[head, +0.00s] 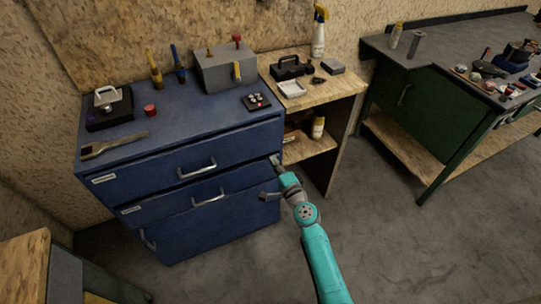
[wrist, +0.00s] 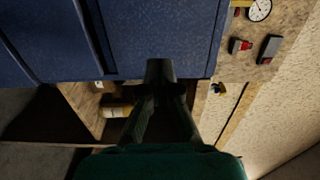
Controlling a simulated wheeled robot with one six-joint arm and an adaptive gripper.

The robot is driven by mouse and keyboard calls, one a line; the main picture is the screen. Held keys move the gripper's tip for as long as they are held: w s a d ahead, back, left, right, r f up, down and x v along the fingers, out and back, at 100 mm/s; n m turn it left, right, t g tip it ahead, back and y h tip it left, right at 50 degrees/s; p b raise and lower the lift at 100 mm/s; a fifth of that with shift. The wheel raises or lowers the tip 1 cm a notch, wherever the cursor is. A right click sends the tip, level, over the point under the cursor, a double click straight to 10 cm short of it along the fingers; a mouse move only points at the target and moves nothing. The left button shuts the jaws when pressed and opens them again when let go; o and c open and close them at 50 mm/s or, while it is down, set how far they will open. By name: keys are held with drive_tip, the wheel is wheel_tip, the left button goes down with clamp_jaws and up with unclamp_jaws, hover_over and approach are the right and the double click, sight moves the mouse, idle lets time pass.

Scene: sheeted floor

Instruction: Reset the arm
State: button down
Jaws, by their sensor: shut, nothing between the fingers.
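My teal arm reaches up from the bottom of the head view. My gripper (head: 275,160) is at the right edge of the blue drawer cabinet (head: 225,135), in front of the small wooden shelf unit (head: 345,90). The wrist view shows the gripper (wrist: 160,70) with its dark fingers together and nothing between them. The blue cabinet (wrist: 50,40) fills the upper left there. Whether the fingertips touch the cabinet I cannot tell.
The cabinet has a top drawer handle (head: 197,167) and a lower handle (head: 208,197). A green workbench (head: 420,95) is at the right. The grey floor (head: 400,245) right of my arm is clear.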

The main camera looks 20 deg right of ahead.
drive_tip(key=shift+s, duration=2.55)
drive_tip(key=s+a+f+n+g, duration=0.1)
drive_tip(key=s+a+f+n, duration=0.1)
drive_tip(key=s, duration=0.6)
drive_tip(key=s+a+f+n+g+h, duration=0.1)
drive_tip(key=s+n, duration=0.2)
drive_tip(key=s, duration=0.6)
drive_tip(key=s+a+f+n, duration=0.2)
drive_tip(key=s, duration=0.6)
drive_tip(key=s+a+r+n, duration=0.1)
drive_tip(key=s+r+n, duration=0.4)
drive_tip(key=s, duration=0.5)
drive_tip(key=s+a+r+n+g+y, duration=0.1)
drive_tip(key=s+a+r+n, duration=0.1)
drive_tip(key=s+r+n, duration=0.4)
drive_tip(key=s+r, duration=0.3)
drive_tip(key=s, duration=0.2)
drive_tip(key=shift+s, duration=0.2)
drive_tip(key=shift+r, duration=0.1)
